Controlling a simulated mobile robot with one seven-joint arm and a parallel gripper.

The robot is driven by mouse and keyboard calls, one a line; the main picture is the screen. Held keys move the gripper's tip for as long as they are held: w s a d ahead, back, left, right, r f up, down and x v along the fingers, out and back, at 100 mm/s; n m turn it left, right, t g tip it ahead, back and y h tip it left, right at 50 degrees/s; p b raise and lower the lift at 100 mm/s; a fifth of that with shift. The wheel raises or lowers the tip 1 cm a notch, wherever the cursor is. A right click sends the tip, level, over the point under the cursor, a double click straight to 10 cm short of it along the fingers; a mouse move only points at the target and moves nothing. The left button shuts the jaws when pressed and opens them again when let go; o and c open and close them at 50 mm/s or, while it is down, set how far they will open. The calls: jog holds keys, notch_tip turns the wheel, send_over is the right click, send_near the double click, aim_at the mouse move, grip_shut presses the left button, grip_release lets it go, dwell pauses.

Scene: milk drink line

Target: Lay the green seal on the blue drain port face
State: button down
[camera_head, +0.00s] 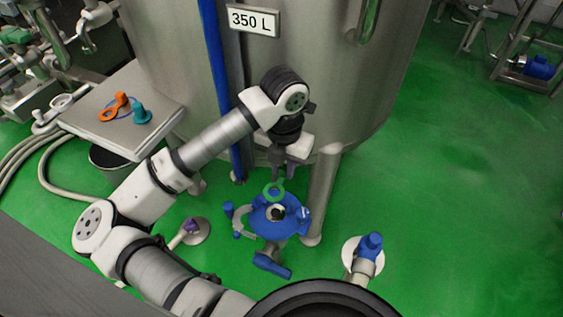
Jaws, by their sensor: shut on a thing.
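My gripper (284,168) points down in front of the steel tank. It is shut on the green seal (267,188), a small ring with a tab. The seal appears just over the back edge of the blue drain port (262,216). I cannot tell whether it touches the blue. The port face has a dark round opening with a pale rim (277,213) at its middle, clear of the seal in this view. A blue handle (273,265) sticks out at the front of the port, and an open grey clamp (241,219) hangs at its left.
The tank (330,90) stands close behind, with a leg (322,195) right of the port. A blue-capped fitting (369,246) stands at the right and a purple-topped one (192,228) at the left. A steel side table (150,95) holds orange and teal parts. Green floor is free at the right.

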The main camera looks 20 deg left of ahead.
notch_tip(320, 180, down, 6)
jog(key=shift+f+b, duration=0.1)
jog(key=shift+b, duration=0.95)
jog(key=shift+f+b, duration=1.15)
jog(key=shift+b, duration=0.25)
jog(key=shift+f+b, duration=0.55)
jog(key=shift+b, duration=0.2)
jog(key=c, duration=1.2)
grip_release()
jog(key=shift+r, duration=0.1)
notch_tip(320, 180, up, 14)
jog(key=shift+f+p, duration=0.1)
jog(key=shift+p, duration=0.35)
